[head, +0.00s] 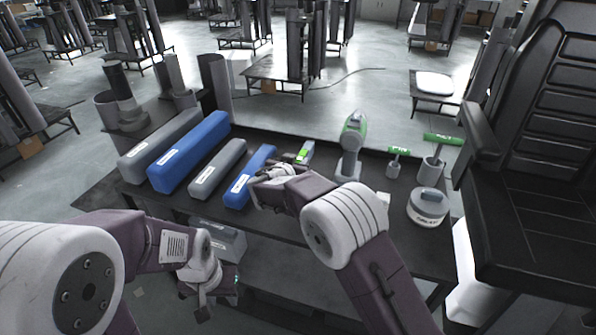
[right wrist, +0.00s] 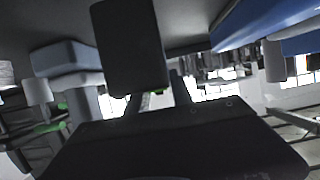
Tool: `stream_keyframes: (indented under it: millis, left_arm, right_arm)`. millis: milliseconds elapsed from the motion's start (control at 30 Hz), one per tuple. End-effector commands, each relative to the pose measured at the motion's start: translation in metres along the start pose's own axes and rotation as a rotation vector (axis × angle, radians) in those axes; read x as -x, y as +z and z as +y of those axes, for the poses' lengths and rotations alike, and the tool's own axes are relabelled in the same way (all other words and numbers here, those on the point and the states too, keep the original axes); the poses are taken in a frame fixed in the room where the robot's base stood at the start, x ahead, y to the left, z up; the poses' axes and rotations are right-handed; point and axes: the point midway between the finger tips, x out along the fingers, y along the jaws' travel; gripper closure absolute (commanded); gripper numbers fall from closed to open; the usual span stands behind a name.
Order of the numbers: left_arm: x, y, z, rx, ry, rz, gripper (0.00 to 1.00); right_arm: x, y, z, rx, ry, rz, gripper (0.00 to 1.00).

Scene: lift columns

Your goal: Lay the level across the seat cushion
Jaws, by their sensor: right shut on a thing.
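The seat cushion (head: 540,235) is the black, ribbed seat of the chair at the right of the head view. My right gripper (head: 268,180) is over the dark bench, beside the right-hand blue box. A small green and grey piece (head: 305,152), which looks like the level, shows just beyond this gripper. The gripper is shut on it, though my wrist and fingers hide the grip. In the right wrist view a dark block (right wrist: 130,48) stands at the fingers. My left gripper (head: 212,292) hangs low in front of the bench; its jaw opening is unclear.
Long grey and blue boxes (head: 190,152) lie across the bench's left half. A green and grey drill (head: 351,145), green-topped tools (head: 432,160) and a round grey-white container (head: 428,206) stand between my right gripper and the chair. The chair's armrest (head: 482,140) rises beside the seat.

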Motion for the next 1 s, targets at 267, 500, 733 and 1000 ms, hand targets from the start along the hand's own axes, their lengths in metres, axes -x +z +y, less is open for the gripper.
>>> stream_keyframes:
  millis: [267,500,733,1000]
  left_arm:
    - [-0.001,0.000,0.000,0.000,0.000,0.000,0.64]
    - [-0.002,0.000,0.000,0.000,0.000,0.000,0.64]
    - [-0.007,0.001,0.000,0.000,0.000,0.000,0.64]
    - [-0.007,0.001,0.000,0.000,0.000,0.000,0.64]
  right_arm:
    - [-0.014,0.036,0.001,0.002,-0.001,-0.001,1.00]
    - [-0.015,0.037,0.001,0.000,-0.001,0.000,1.00]
    - [-0.015,0.039,0.001,0.001,-0.001,-0.001,0.62]
    - [-0.015,0.039,0.001,0.001,-0.001,-0.001,0.51]
